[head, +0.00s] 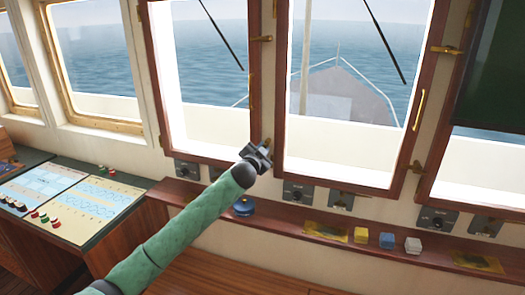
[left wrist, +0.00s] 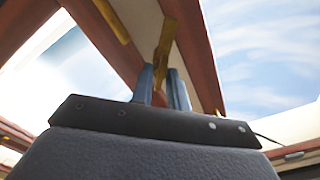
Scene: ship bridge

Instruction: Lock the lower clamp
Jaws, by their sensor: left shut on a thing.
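My left gripper (head: 264,148) reaches in from the left to the lower part of the post between the two middle windows. It is shut on the brass lower clamp (left wrist: 165,48), whose lever rises from between the two blue-grey fingertips (left wrist: 161,85) in the left wrist view. In the head view the gripper hides most of this clamp. The brass upper clamp (head: 262,39) is higher on the same post and points sideways. The wooden-framed window (head: 205,75) left of the post looks closed or nearly closed. My right gripper is not in view.
Below the windows a red-brown ledge (head: 300,238) carries a blue round object (head: 244,206), a yellow block (head: 361,235), a blue block (head: 387,240) and a white block (head: 413,245). A control console (head: 75,205) stands at the left. Another lower clamp (head: 416,166) is farther right.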

